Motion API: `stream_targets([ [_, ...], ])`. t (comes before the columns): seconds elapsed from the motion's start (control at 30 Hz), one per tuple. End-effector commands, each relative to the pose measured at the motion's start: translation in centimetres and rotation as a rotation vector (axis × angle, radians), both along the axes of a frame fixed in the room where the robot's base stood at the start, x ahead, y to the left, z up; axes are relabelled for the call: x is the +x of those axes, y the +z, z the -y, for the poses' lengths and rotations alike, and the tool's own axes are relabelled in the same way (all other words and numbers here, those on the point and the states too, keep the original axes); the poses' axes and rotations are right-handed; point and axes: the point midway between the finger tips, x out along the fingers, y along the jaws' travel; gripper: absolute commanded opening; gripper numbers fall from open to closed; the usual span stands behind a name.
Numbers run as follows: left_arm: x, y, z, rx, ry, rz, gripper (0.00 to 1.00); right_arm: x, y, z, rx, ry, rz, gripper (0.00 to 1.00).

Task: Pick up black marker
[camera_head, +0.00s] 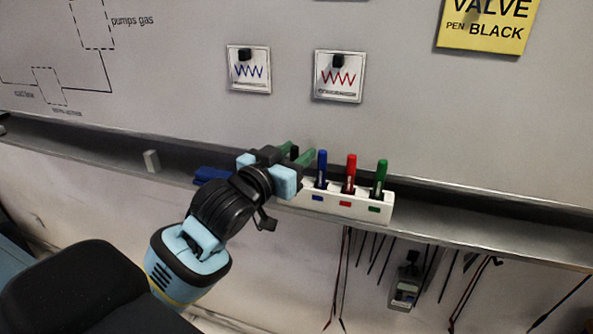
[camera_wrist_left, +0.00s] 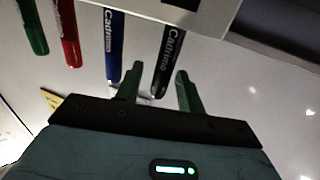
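The black marker (camera_wrist_left: 168,55) stands in the white marker holder (camera_head: 343,205), in the slot beside the blue marker (camera_wrist_left: 113,45). In the head view only its dark top (camera_head: 294,152) shows between green fingers; the rest is hidden behind my left gripper. My left gripper (camera_head: 297,154) is at the holder's left end. In the left wrist view its green fingers (camera_wrist_left: 158,74) are apart, one on each side of the black marker, with a gap visible on both sides. My right gripper is in neither view.
The blue marker (camera_head: 321,168), red marker (camera_head: 350,173) and green marker (camera_head: 380,178) stand to the right in the holder. The holder sits on the grey ledge (camera_head: 450,217) below the whiteboard (camera_head: 430,125). A blue object (camera_head: 212,174) and a small pale block (camera_head: 152,161) are left.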

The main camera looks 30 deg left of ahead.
Motion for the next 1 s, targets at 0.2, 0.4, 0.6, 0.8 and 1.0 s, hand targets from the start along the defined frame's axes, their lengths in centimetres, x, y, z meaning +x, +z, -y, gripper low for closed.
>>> stream_targets([
  [0.2, 0.0, 0.0, 0.0, 0.0, 0.0, 0.0, 0.11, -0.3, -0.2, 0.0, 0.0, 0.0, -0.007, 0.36],
  [0.4, 0.0, 0.0, 0.0, 0.0, 0.0, 0.0, 0.0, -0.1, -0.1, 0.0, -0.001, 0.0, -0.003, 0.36],
  [0.6, 0.0, 0.1, 0.0, 0.0, 0.0, 0.0, 0.0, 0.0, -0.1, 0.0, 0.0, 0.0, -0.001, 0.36],
  [0.8, 0.1, 1.1, 0.0, -0.001, -0.001, 0.003, 0.0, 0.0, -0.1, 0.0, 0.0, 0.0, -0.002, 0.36],
  [1.0, 0.0, 3.3, 0.0, 0.0, 0.0, 0.005, 0.0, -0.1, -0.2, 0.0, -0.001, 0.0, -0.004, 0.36],
])
